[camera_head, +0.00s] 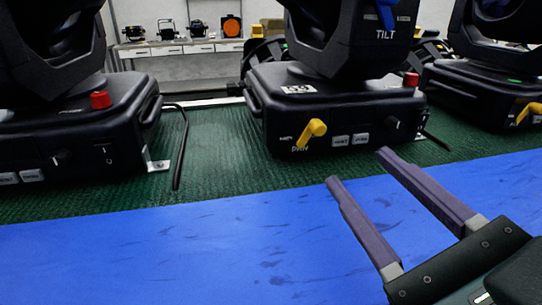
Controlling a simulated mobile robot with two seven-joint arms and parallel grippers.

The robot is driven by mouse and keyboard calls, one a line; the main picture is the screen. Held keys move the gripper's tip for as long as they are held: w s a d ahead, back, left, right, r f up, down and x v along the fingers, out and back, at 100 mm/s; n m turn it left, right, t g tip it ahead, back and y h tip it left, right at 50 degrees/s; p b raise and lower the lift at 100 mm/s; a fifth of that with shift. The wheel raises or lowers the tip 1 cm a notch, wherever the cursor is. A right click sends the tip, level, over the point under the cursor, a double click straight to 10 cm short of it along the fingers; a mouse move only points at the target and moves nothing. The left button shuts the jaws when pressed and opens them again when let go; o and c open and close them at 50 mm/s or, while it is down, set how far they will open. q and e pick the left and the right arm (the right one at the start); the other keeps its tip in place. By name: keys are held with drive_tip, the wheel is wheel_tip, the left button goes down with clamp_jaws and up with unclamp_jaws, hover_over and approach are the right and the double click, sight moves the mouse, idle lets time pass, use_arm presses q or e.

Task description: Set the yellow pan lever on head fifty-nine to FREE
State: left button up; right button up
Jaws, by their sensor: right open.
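A black moving head (340,105) stands in the middle, with a small white number plate (299,89) too blurred to read surely. Its yellow pan lever (311,131) is on the front face, tilted with its wide end up and to the right; the small lettering around it is not legible. A blue lever (387,14) sits above the word TILT. My right gripper (358,167) comes in from the lower right. It is open and empty, its two purple-grey fingers in front of and below the base, apart from the lever. My left gripper is not in view.
Another black head (75,130) with a red knob (101,99) stands at left. A third (480,80), with its own yellow lever (529,113), stands at right. A cable (182,150) loops at left.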

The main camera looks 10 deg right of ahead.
sight(321, 131)
drive_tip(key=shift+w+d+f+m, duration=0.15)
drive_tip(key=shift+f+m, duration=0.15)
drive_tip(key=shift+f, duration=0.15)
drive_tip(key=shift+w+r, duration=0.1)
drive_tip(key=shift+w, duration=0.2)
drive_tip(key=w+p, duration=0.2)
drive_tip(key=w, duration=0.6)
drive_tip(key=shift+w, duration=0.6)
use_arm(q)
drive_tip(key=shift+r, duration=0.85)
use_arm(e)
drive_tip(key=shift+a, duration=0.2)
clamp_jaws()
